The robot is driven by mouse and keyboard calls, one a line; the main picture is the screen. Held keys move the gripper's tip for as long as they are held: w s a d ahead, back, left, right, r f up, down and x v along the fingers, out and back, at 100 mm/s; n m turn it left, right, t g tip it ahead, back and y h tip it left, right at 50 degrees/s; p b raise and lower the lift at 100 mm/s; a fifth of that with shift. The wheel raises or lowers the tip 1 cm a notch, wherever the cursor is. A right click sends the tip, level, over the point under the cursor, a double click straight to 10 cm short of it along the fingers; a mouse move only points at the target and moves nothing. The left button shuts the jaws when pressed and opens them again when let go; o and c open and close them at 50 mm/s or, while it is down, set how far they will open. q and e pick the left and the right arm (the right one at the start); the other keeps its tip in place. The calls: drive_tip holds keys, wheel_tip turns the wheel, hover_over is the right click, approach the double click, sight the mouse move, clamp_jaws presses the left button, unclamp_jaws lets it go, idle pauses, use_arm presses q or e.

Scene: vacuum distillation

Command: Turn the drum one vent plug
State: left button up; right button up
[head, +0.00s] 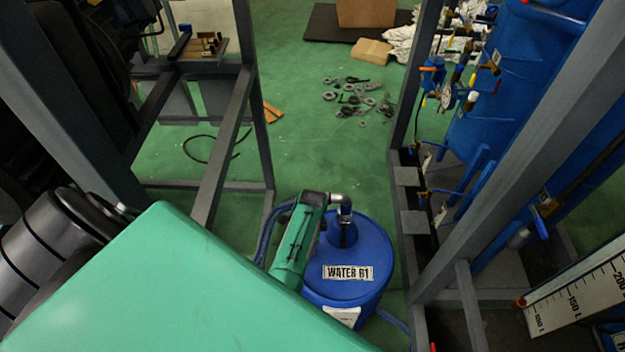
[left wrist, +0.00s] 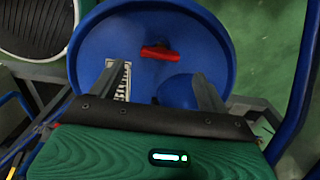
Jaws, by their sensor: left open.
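The blue drum (head: 352,285), labelled WATER 01, stands upright on the green floor in the head view. Its round top fills much of the left wrist view (left wrist: 110,30). A red vent plug (left wrist: 160,52) with a bar-like handle sits on the drum top in the left wrist view; it does not show in the head view. My right gripper is not in view.
A blue raised fitting (head: 343,234) is on the drum top close to my left gripper. Grey frame posts (head: 484,165) stand right of the drum, with a blue tank (head: 510,85) behind. Scattered metal parts (head: 360,97) lie on the floor.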

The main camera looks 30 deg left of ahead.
use_arm(q)
drive_tip(key=shift+f, duration=2.9)
drive_tip(key=shift+c, duration=0.5)
drive_tip(key=c, duration=0.9)
